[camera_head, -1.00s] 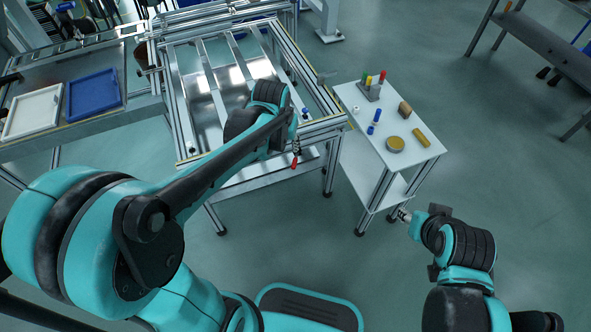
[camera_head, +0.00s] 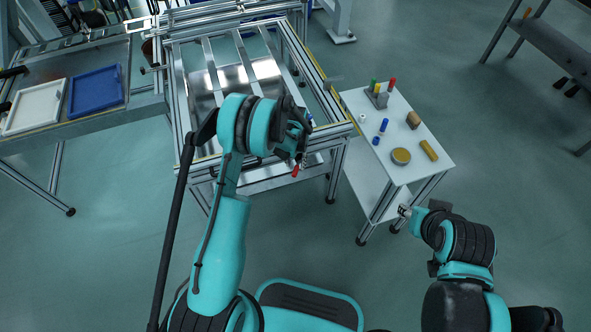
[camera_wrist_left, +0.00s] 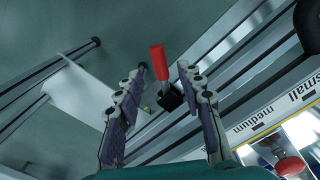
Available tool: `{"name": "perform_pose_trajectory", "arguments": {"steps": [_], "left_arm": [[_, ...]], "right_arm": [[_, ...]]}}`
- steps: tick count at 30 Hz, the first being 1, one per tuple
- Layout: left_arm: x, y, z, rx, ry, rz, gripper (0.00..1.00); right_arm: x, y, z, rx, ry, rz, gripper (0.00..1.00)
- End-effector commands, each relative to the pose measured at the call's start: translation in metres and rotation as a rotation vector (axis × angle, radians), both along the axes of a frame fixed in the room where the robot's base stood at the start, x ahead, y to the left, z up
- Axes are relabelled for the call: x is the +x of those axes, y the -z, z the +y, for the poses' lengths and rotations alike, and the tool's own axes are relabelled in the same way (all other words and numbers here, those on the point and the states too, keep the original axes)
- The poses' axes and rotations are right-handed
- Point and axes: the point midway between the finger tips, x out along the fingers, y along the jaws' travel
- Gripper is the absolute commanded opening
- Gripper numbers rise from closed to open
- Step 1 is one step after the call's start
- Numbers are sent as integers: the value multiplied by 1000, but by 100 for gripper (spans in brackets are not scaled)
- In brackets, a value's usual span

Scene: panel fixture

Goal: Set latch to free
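The latch, with a red handle (camera_wrist_left: 158,62) and a black base (camera_wrist_left: 168,98), is on the front rail of the panel fixture (camera_head: 255,183). In the head view its red handle (camera_head: 296,170) shows just below my left gripper. In the left wrist view my left gripper (camera_wrist_left: 161,72) is open, with one finger on each side of the latch and a gap to both. My right gripper (camera_head: 403,211) is low at the right, away from the fixture; its fingers are too small to read.
A white side table (camera_head: 365,110) to the right holds coloured pegs, a yellow disc (camera_head: 401,156) and small blocks. A bench at left carries a white tray (camera_head: 35,106) and a blue tray (camera_head: 96,90). Labels reading small and medium (camera_wrist_left: 292,92) line the fixture's rail.

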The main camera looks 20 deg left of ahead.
Motion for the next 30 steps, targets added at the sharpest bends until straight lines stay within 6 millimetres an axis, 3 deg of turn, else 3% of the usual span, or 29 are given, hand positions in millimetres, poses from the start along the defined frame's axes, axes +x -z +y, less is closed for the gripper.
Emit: {"name": "perform_pose_trajectory", "arguments": {"steps": [1,6,18,22,23,30], "left_arm": [[0,13,0,0,0,0,38],[0,34,0,0,0,-1,38],[0,42,0,0,0,-1,38],[0,41,0,0,0,-1,4],[0,41,0,0,0,-1,0],[0,41,0,0,-3,-1,0]], "right_arm": [[0,7,0,0,0,0,40],[0,16,0,0,0,0,40],[0,18,0,0,0,0,40],[0,18,0,0,0,0,40],[0,18,0,0,0,0,40],[0,18,0,0,0,0,40]]}}
